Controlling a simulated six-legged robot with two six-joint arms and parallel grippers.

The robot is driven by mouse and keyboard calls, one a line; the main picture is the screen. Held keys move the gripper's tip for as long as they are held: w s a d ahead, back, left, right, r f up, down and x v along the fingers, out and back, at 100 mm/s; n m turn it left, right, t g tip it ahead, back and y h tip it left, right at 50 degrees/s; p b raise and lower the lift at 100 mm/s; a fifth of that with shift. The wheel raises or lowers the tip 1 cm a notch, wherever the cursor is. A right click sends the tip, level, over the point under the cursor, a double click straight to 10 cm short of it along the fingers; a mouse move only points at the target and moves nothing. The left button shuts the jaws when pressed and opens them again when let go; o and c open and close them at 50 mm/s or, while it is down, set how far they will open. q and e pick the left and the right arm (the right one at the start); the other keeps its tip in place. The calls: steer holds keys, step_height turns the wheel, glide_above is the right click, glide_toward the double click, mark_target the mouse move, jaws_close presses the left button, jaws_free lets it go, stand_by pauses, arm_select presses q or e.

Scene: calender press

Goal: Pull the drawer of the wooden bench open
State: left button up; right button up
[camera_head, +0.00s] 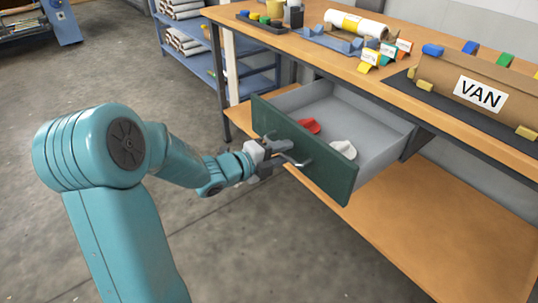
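The wooden bench (300,42) stands at the right, with a dark frame and a lower wooden shelf. Its drawer (378,160) is pulled well out, with a dark green front (325,172) and a grey inside. A red item and a white item lie in it. My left gripper (280,155) is at the drawer front, at the metal handle (294,160). The fingers overlap the handle in the view, and whether they are closed on it cannot be made out. My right gripper is out of view.
Open concrete floor lies in front of the bench.

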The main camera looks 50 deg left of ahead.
arm_select(q)
steer(key=p+v, duration=0.2)
steer(key=v, duration=1.4)
steer(key=shift+a, duration=0.1)
